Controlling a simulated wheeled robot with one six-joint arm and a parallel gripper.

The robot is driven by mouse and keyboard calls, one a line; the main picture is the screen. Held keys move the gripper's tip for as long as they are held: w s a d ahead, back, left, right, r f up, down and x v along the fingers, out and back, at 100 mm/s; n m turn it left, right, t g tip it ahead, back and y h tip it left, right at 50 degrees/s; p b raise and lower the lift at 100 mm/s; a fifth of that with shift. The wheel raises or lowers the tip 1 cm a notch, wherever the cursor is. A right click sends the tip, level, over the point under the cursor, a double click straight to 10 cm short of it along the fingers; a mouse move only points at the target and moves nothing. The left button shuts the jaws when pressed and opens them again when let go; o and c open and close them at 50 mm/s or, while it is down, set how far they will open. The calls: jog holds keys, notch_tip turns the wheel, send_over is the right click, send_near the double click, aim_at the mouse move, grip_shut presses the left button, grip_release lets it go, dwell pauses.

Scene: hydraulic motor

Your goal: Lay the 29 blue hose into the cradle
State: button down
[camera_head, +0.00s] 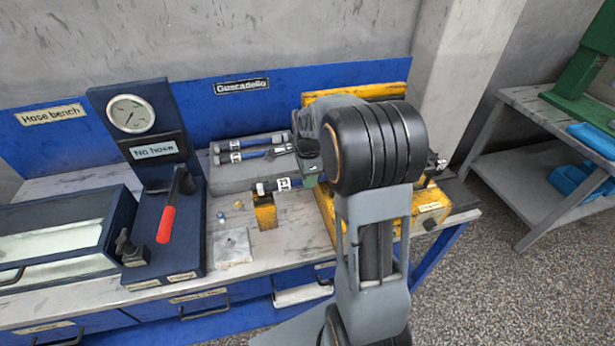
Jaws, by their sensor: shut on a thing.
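A short blue hose (285,184) with a white label and metal end fittings is held level at the middle of the bench. Its number is too small to read. Its left end is over or on a small yellow block (265,213), which may be part of the cradle; I cannot tell whether they touch. My gripper (309,175) is at the hose's right part, shut on it, mostly hidden behind my dark wrist. The hose's right end and any support there are hidden by my arm.
Other blue hoses (250,141) lie on a grey rack (237,180) behind. A yellow machine (425,213) is right of my arm. A gauge stand (137,125) reading "No hose", with a red-handled lever (167,220), stands left. Small fittings and a metal plate (232,247) lie between.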

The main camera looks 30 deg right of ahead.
jog(key=shift+f+b, duration=0.3)
jog(key=shift+f, duration=0.25)
jog(key=c, duration=0.9)
grip_release()
jog(key=r, duration=1.4)
jog(key=shift+w, duration=0.2)
jog(key=shift+f, duration=0.1)
